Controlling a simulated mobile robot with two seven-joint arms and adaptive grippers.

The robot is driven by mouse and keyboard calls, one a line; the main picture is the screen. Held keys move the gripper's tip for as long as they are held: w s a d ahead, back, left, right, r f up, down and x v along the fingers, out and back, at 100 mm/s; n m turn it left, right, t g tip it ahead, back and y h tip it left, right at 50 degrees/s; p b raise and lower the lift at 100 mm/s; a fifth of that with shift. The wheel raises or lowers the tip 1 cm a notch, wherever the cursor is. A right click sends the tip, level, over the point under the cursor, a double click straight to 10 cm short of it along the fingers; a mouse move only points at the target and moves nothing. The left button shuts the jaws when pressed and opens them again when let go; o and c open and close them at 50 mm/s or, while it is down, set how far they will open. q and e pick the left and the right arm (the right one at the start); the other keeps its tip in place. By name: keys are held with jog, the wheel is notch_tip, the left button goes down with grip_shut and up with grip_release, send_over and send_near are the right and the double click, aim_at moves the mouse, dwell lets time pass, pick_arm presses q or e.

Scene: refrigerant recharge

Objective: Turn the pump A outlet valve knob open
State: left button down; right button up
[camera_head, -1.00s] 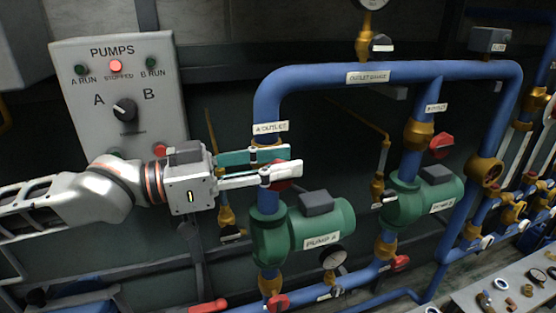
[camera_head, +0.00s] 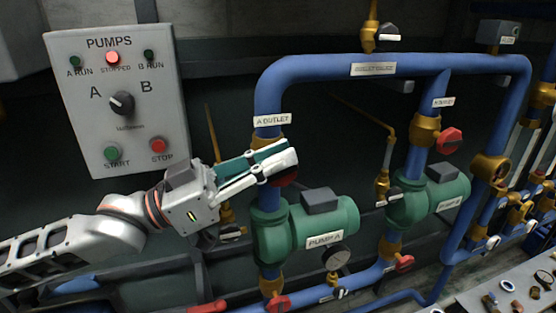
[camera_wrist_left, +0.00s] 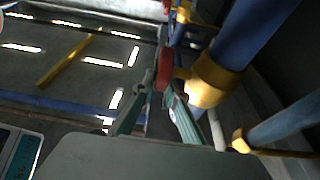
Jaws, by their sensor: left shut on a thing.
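The pump A outlet valve knob (camera_head: 286,178) is red and sits on the blue vertical pipe below the "A OUTLET" label (camera_head: 272,119). My left gripper (camera_head: 285,160) is at this knob and covers most of it in the head view. In the left wrist view the red knob (camera_wrist_left: 164,72) stands between the fingertips of my left gripper (camera_wrist_left: 163,92), beside the brass valve body (camera_wrist_left: 212,80). The gripper is shut on the knob. Green pump A (camera_head: 320,225) is just below. My right gripper is not in view.
The pumps panel (camera_head: 120,130) with a selector and start and stop buttons is at the left. The pump B outlet knob (camera_head: 450,140) is red and to the right. Blue pipes surround the work spot.

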pick_arm(q)
jog(key=shift+a+f+t+h+b, duration=0.2)
jog(key=shift+f+t+h+b, duration=0.15)
jog(key=shift+h+b, duration=0.55)
jog(key=shift+a+r+t+h+b, duration=0.15)
jog(key=shift+t+h+b, duration=0.2)
jog(key=shift+h, duration=0.45)
jog(key=shift+s, duration=0.1)
jog(key=shift+r, duration=0.1)
jog(key=c, duration=2)
grip_release()
jog(key=v, duration=1.2)
